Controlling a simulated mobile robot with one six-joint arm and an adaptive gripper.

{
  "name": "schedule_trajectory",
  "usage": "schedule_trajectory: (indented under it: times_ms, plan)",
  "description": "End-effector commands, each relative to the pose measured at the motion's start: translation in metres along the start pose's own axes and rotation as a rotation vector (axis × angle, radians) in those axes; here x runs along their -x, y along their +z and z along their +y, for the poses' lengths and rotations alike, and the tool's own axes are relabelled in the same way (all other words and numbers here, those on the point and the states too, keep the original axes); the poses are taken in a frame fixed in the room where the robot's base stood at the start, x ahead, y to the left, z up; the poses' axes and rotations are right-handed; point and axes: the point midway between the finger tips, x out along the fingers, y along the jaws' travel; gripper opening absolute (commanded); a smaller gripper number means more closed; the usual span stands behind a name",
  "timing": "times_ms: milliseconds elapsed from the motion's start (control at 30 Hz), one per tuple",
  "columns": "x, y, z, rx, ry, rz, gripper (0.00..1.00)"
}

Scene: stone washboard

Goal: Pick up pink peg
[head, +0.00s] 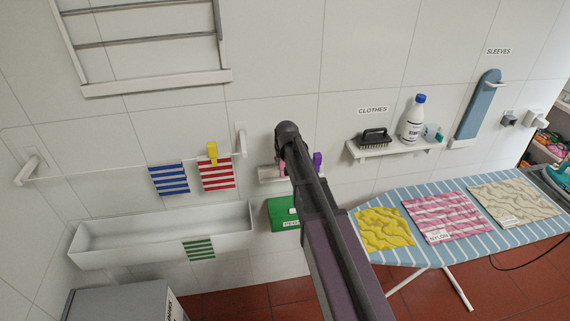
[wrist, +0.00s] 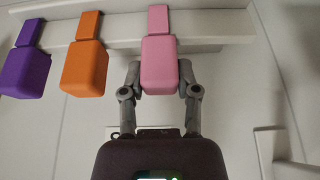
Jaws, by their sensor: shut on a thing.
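The pink peg (wrist: 159,64) is in the middle of the wrist view, upright, with its narrow top part against a pale ledge. My gripper (wrist: 160,86) has one finger on each side of its wide lower part and is shut on it. In the head view, a bit of the pink peg (head: 282,167) shows beside my dark arm, which hides most of it and the fingers of my gripper.
An orange peg (wrist: 86,66) and a purple peg (wrist: 25,72) hang to the left on the same ledge (wrist: 210,27) in the wrist view. In the head view, a green box (head: 283,213) sits below, a shelf (head: 397,148) with a brush and bottle is to the right, and a basin (head: 160,235) is left.

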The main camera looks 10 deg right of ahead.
Motion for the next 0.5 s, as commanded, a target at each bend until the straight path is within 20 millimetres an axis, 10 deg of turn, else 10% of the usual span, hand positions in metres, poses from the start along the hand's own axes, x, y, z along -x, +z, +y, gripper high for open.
schedule_trajectory:
  times_ms: [500]
  plan:
    - [0.016,-0.006,0.0,0.0,0.0,0.0,0.23]
